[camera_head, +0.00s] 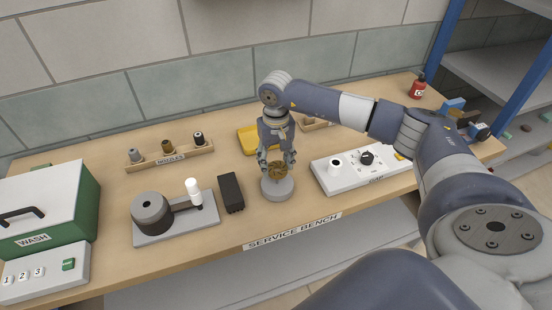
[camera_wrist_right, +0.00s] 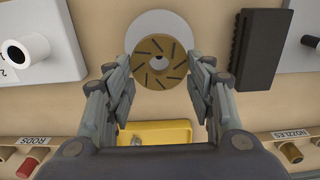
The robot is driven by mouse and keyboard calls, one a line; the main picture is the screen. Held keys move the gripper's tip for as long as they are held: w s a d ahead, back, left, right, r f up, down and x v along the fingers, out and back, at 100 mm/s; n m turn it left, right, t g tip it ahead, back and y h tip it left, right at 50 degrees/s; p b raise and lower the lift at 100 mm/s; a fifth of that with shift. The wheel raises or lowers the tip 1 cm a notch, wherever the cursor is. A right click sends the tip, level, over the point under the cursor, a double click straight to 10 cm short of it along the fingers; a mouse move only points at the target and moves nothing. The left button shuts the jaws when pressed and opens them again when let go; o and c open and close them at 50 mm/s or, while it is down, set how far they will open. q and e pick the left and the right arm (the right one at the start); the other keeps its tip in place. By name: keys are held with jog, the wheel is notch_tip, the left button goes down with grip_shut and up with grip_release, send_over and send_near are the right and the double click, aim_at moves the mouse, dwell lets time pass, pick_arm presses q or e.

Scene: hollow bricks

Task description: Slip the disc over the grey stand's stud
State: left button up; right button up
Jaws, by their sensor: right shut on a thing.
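The disc (camera_head: 276,170) is brass-coloured with dark slots and a centre hole; it also shows in the right wrist view (camera_wrist_right: 160,76). My right gripper (camera_wrist_right: 160,64) is shut on the disc, with a fingertip at each side of its rim. In the head view the gripper (camera_head: 276,167) points down over the grey stand (camera_head: 278,191), a round pale base. In the wrist view the stand (camera_wrist_right: 161,22) shows past the disc's upper edge. Something pale shows through the hole; I cannot tell whether it is the stud. My left gripper is out of view.
A black block (camera_head: 231,192) stands left of the stand, and a white panel (camera_head: 335,182) with a cup-like fitting lies to the right. A yellow tray (camera_head: 245,140) is behind the gripper. A nozzle rack (camera_head: 170,158) and a grey plate (camera_head: 205,221) are further left.

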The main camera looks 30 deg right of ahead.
jog(key=shift+f+b, duration=1.05)
jog(key=shift+f, duration=0.15)
jog(key=shift+f+b, duration=0.75)
jog(key=shift+b, duration=0.05)
jog(key=o, duration=1.3)
jog(key=shift+c, duration=0.2)
notch_tip(320, 180, up, 12)
